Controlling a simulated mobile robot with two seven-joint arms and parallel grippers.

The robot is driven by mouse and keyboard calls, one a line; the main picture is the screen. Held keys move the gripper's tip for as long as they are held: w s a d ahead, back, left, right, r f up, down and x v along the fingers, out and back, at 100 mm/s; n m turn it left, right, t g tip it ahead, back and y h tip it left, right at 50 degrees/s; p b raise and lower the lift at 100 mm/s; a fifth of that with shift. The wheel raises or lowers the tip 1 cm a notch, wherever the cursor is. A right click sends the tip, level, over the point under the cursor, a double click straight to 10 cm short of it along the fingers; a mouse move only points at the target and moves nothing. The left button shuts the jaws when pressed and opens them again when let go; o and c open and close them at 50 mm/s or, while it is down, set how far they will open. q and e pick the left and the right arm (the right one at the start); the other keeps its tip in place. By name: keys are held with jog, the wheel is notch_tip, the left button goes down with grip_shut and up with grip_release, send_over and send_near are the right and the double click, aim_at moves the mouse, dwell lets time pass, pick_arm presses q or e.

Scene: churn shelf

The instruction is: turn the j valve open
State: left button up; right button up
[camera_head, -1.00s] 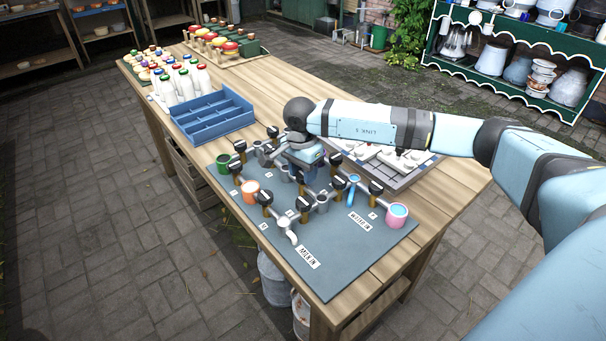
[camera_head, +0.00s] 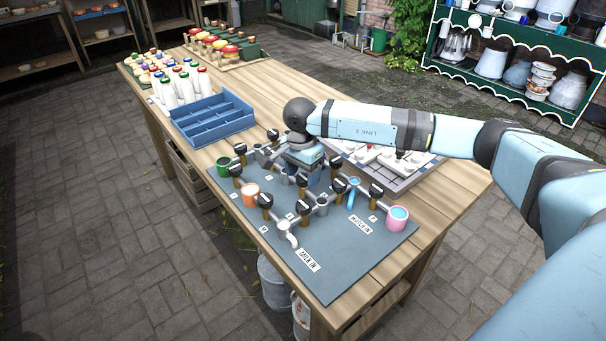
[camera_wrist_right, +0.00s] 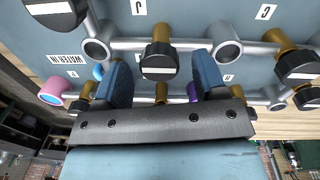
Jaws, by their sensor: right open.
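The J valve (camera_wrist_right: 160,55) has a brass stem and a black knob with a pale stripe. It sits on a grey pipe between two grey cups, with the J label (camera_wrist_right: 137,7) by it. My right gripper (camera_wrist_right: 163,75) is open, pointing down at the board. In the wrist view its two blue fingers are on either side of the valve's knob, with a visible gap at each side. In the head view my right gripper (camera_head: 312,180) is low over the middle of the board, and my wrist partly hides the pipes there. My left gripper is out of view.
The grey valve board (camera_head: 335,275) carries several other black-knobbed valves, with a pink cup (camera_head: 397,218), an orange cup (camera_head: 250,194) and a green cup (camera_head: 223,166). A blue divided tray (camera_head: 212,118) and milk bottles (camera_head: 187,88) stand behind. A pale tray (camera_head: 405,178) lies to the right.

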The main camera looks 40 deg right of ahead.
aim_at(301, 176)
notch_tip(301, 176, up, 13)
jog(key=shift+w+r, duration=0.15)
jog(key=shift+w, duration=0.1)
jog(key=shift+a, duration=0.1)
dwell(0.5)
